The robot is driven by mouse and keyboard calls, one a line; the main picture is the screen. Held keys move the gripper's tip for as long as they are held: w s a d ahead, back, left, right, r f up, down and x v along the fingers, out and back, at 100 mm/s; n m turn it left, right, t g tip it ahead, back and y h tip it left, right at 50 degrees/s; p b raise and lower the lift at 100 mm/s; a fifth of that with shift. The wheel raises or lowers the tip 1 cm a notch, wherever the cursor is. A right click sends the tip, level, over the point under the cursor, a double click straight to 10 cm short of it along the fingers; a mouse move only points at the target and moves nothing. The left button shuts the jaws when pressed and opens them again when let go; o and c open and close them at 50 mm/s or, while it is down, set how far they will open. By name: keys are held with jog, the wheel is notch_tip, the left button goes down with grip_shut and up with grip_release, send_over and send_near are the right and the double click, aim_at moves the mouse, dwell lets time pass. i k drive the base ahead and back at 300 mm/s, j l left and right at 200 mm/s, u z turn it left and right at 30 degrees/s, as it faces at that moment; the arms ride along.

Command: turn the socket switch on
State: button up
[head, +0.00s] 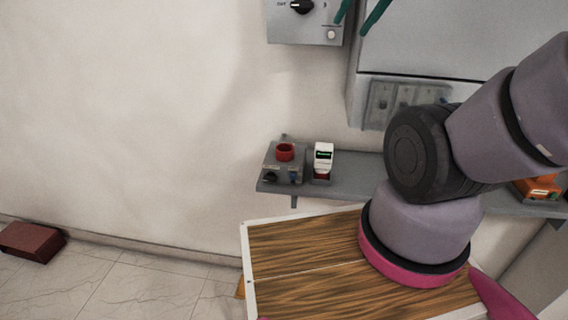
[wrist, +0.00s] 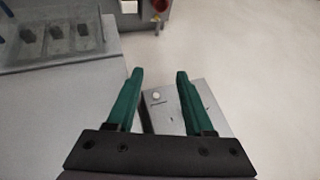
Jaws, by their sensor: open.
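In the head view, a grey wall box (head: 285,24) at the top edge has a black rotary knob (head: 302,6) with small lettering beside it and a round white button (head: 331,34). The frame cuts off its upper part. A panel of several switches or sockets (head: 392,103) sits low on the large grey cabinet, partly behind my arm; it also shows in the wrist view (wrist: 55,38). I cannot tell which part is the socket switch. My gripper (wrist: 160,73) is open and empty. Its green fingers show in front of the box, whose white button (wrist: 156,96) appears between them. The knob is hidden there.
A grey shelf (head: 355,181) below carries a control box with a red part (head: 285,152), a white device with a green display (head: 323,157) and an orange object (head: 540,188). The large cabinet (head: 425,40) stands beside the gripper. The wall at left is clear.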

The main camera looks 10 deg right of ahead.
aim_at(271, 176)
jog(key=l+u, duration=0.75)
jog(key=k+l+u, duration=0.1)
jog(key=l+u, duration=0.3)
jog(key=l, duration=0.1)
